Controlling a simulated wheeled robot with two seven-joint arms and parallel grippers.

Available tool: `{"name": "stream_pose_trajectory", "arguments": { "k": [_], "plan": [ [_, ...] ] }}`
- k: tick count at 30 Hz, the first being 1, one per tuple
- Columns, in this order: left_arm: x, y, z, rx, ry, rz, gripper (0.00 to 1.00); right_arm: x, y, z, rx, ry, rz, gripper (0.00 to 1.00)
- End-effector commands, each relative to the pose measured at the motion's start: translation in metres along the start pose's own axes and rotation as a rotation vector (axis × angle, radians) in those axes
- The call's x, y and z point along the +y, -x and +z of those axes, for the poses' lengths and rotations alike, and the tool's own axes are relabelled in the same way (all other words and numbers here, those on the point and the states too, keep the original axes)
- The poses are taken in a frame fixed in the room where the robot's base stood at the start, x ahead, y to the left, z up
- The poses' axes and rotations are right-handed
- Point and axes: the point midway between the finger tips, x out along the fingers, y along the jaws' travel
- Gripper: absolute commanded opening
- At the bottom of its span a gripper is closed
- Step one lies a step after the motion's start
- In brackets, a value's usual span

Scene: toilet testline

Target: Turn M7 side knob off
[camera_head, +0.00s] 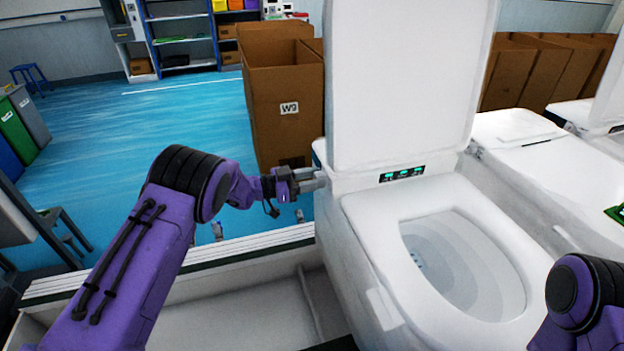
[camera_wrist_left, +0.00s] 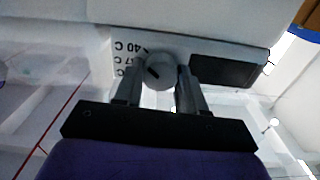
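A white toilet (camera_head: 375,240) with its lid up stands right of centre in the head view. The round grey side knob (camera_wrist_left: 159,73), with a dark pointer mark, shows in the left wrist view beside upside-down temperature print. My left gripper (camera_head: 318,180) is at the toilet's left side, near its rear. In the wrist view the fingers of my left gripper (camera_wrist_left: 160,88) are apart, one on each side of the knob; I cannot tell whether they touch it. The knob is hidden in the head view. Part of my right arm (camera_head: 585,290) shows at lower right, its gripper out of frame.
A lit green display panel (camera_head: 402,174) sits at the back of the toilet seat. A cardboard box marked W9 (camera_head: 285,100) stands behind my left gripper. More toilets stand at the right. Blue floor at the left is mostly clear.

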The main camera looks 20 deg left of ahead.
Motion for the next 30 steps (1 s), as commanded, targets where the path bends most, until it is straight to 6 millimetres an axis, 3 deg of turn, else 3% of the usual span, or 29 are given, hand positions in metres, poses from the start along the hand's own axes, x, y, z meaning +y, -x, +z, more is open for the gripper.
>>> {"name": "stream_pose_trajectory", "arguments": {
  "k": [14,30],
  "plan": [
    [0.0004,0.0013,0.0024,-0.004,0.105,-0.001,0.09,0.0000,-0.0004,0.0003,0.000,0.000,0.000,0.43],
    [0.0008,0.0013,0.0033,-0.007,0.586,-0.001,0.09,0.0003,0.0029,-0.0011,0.000,0.000,0.000,0.43]
  ]
}}
